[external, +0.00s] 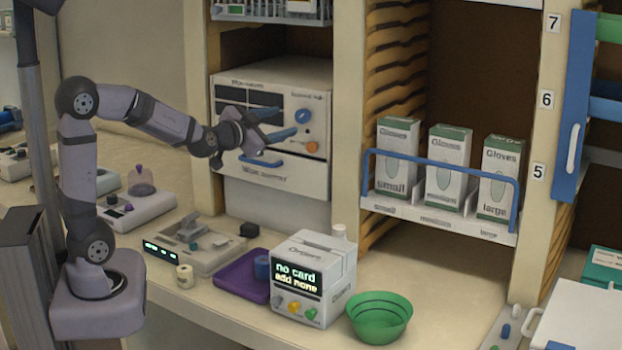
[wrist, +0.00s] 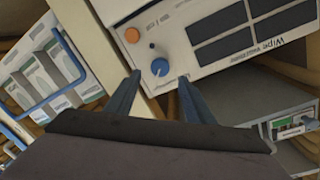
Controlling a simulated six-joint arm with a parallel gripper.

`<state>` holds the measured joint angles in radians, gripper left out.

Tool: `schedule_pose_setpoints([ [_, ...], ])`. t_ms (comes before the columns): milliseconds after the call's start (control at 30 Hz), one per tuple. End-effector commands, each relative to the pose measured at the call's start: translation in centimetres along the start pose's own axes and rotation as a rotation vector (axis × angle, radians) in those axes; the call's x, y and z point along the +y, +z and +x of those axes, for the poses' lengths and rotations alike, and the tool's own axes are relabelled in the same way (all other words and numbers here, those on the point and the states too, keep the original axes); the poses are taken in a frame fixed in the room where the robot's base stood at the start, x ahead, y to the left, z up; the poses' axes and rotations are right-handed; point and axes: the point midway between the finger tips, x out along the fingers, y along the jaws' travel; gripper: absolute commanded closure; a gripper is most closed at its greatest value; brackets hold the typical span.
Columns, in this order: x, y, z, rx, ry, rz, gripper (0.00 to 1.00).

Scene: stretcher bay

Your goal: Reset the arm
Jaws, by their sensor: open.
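My gripper (external: 277,124) is open, with its two blue fingers apart and nothing between them. In the external view the arm rises from its base at the left, bends at the elbow and reaches right, holding the gripper in front of the wipe warmer (external: 313,112). In the wrist view the fingertips (wrist: 158,80) point toward the warmer's front panel (wrist: 205,30), close to a blue knob (wrist: 160,67) and an orange knob (wrist: 132,35). I cannot tell whether the fingers touch the panel.
Glove boxes (external: 447,158) stand on a shelf behind a blue rail at the right. Below are a box-shaped device (external: 327,262) reading "no card add none", a green bowl (external: 380,318), a purple tray (external: 236,278) and a small roll (external: 185,276). The space around the raised forearm looks clear.

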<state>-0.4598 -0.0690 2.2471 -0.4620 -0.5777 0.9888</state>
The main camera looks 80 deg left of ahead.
Motion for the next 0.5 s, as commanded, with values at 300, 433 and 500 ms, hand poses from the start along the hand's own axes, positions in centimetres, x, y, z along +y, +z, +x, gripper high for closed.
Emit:
schedule_pose_setpoints([
  [300, -0.01, -0.01, -0.16, 0.0, 0.0, 0.0, 0.52],
  [433, -0.01, -0.02, -0.15, 0.0, 0.0, -0.008, 0.52],
  [500, 0.03, 0.01, -0.15, -0.001, 0.001, -0.043, 0.52],
])
